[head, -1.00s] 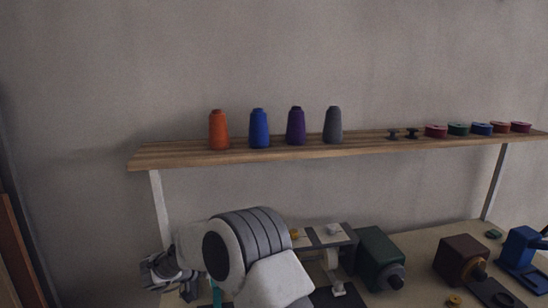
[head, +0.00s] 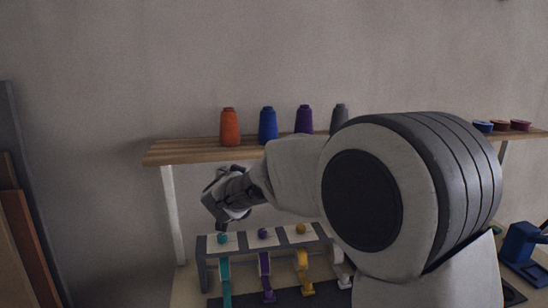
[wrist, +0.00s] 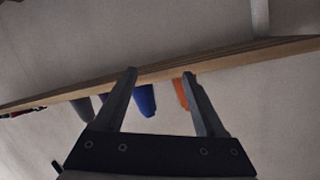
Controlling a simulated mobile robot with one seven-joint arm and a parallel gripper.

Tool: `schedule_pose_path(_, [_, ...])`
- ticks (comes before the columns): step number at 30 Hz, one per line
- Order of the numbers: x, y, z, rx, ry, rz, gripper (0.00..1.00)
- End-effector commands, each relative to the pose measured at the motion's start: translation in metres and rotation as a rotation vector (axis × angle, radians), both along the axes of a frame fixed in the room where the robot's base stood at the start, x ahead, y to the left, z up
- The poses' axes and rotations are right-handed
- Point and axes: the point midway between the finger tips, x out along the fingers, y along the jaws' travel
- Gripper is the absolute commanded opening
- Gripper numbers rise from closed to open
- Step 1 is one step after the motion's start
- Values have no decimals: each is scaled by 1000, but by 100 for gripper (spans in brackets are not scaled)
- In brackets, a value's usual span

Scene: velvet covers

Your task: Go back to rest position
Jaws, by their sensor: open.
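My gripper (head: 222,212) hangs at the end of my raised arm, left of centre in the head view, below the shelf and above the grey rack. The wooden shelf (head: 185,152) runs behind my arm. It also crosses the wrist view (wrist: 230,58).
Orange (head: 230,127), blue (head: 268,125), purple (head: 304,120) and grey (head: 339,118) thread cones stand on the shelf. The grey rack (head: 202,262) stands on the table below with coloured pieces. A blue device (head: 522,245) is at right. My arm hides the middle.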

Motion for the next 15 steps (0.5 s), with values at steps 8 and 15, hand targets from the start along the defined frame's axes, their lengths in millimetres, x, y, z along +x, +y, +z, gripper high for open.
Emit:
schedule_pose_path(8, [-72, -39, 48, -45, 72, 237, 72])
schedule_pose_path(15, [-160, -89, 39, -137, 247, 341, 72])
